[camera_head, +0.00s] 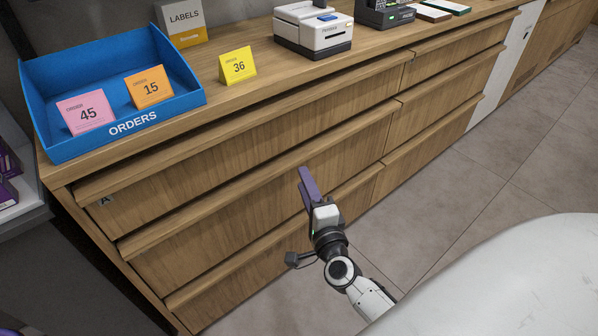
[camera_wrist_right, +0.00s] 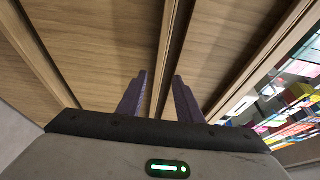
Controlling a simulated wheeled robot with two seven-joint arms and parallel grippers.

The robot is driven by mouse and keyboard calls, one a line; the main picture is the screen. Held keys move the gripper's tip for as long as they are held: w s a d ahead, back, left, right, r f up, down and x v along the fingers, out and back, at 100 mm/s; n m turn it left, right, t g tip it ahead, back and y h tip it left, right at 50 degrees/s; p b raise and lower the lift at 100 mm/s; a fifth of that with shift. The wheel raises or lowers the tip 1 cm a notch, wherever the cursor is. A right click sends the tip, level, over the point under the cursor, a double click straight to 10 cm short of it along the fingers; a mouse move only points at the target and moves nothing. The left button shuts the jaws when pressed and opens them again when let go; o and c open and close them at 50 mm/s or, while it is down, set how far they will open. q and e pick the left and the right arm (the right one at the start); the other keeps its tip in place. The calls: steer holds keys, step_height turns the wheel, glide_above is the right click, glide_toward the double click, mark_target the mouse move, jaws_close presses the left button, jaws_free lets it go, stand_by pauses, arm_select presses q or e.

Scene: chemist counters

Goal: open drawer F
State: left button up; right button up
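Wooden drawers stand in two columns under the counter, all looking shut. The upper left one (camera_head: 235,139) has a label reading A. The upper right one (camera_head: 455,62) has a small label too small to read. No letter F is legible, so I cannot tell drawer F by its label. The lower right drawer (camera_head: 425,145) is partly in view. My right gripper (camera_head: 303,172) is in front of the left column, near its right end. In the right wrist view its two purple fingers (camera_wrist_right: 160,76) are apart, pointing at drawer fronts, with nothing seen gripped. My left gripper is out of view.
On the counter are a blue orders tray (camera_head: 107,136) with cards, a yellow card (camera_head: 238,67), a labels box (camera_head: 181,20) and a white printer (camera_head: 313,30). Grey tiled floor (camera_head: 440,205) lies open to the right. A white rounded surface (camera_head: 510,285) fills the lower right.

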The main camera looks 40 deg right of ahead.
mark_target(297, 164)
steer(key=x, duration=0.5)
steer(key=shift+w, duration=0.2)
jaws_close()
